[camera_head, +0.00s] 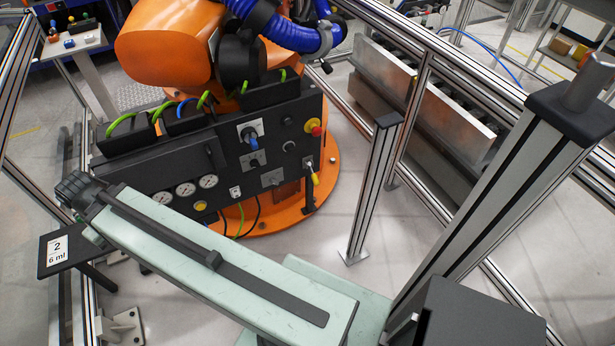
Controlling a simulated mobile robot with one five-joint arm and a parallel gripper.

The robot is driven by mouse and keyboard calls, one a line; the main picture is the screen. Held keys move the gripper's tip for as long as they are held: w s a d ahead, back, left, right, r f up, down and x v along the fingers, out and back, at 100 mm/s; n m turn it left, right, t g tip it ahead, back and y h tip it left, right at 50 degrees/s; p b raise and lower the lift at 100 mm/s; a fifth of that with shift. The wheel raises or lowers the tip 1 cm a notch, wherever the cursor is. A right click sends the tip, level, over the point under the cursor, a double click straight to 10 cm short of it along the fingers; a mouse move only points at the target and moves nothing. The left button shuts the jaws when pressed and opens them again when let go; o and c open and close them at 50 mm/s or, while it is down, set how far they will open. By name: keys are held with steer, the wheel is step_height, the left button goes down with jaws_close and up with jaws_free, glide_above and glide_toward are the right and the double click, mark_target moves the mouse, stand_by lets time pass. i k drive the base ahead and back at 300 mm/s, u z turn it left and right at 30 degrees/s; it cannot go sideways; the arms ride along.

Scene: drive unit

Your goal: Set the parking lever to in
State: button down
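A black control panel (222,157) stands low in front of the orange robot. A lever with a yellow tip (314,177) hangs at its right side, tilted down and slightly right, over a small light plate. A blue-handled valve or switch (252,140) sits higher, with its handle pointing down, on a light plate. The labels are too small to read, so I cannot tell which one is the parking lever or how it is set. I cannot make out any gripper fingers in this view.
A long pale green beam (180,240) with a black strip crosses the foreground, below the panel. A short post (374,190) stands right of the panel, and a thick post (500,190) further right. A red emergency button (316,130) and gauges (186,189) are on the panel.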

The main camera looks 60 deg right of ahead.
mark_target(315, 179)
steer(key=z, duration=0.8)
steer(key=i, duration=0.85)
steer(key=u, duration=2.15)
